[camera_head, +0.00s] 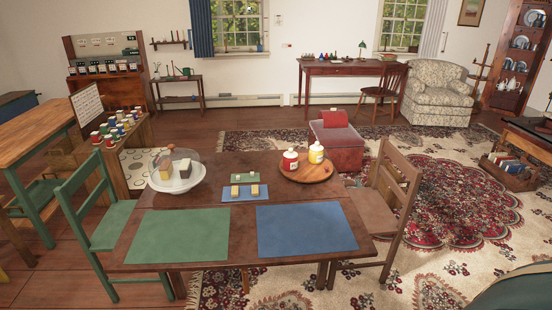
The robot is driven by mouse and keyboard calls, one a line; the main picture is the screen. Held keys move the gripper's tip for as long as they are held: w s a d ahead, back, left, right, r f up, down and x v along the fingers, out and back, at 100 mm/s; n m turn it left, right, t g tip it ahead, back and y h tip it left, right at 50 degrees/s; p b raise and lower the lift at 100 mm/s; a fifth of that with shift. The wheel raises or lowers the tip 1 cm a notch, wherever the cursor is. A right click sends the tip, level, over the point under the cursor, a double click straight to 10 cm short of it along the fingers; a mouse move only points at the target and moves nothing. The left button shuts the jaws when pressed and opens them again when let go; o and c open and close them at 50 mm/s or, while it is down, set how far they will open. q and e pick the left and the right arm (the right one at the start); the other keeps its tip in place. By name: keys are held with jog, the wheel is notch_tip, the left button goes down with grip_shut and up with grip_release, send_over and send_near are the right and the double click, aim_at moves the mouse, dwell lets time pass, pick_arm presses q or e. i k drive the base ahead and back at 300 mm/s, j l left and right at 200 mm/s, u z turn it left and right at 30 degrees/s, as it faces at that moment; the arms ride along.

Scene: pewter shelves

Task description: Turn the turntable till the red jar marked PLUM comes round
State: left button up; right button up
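A round wooden turntable (309,177) lies on the far right part of the dark wooden table (226,168). A red jar (290,161) with a pale lid stands on its left side. A yellow jar (316,153) with a light lid stands on it, just right of and behind the red one. Both jars are upright. Their labels are too small to read, so I cannot tell whether the red jar is marked PLUM. Neither of my grippers shows in the head view.
A glass-domed stand (184,187) is left of the turntable. A green mat (178,236) and a blue mat (305,230) cover the near tabletop. Small blocks sit on trays between. A green chair (112,222) stands left, a brown chair (385,208) right.

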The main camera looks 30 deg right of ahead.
aim_at(306, 172)
jog(key=l+u, duration=0.5)
jog(key=l, duration=0.55)
jog(key=l+u, duration=0.1)
jog(key=l, duration=0.4)
jog(key=k+l+u, duration=0.1)
jog(key=l, duration=0.45)
jog(key=k+l, duration=0.1)
jog(key=l, duration=0.95)
jog(key=k+l+u, duration=0.1)
jog(key=l, duration=0.45)
jog(key=k+l, duration=0.15)
jog(key=l, duration=0.4)
jog(key=i+l, duration=0.1)
jog(key=l, duration=0.25)
jog(key=i+l, duration=0.1)
jog(key=l, duration=0.2)
jog(key=i+l, duration=0.1)
jog(key=l, duration=0.25)
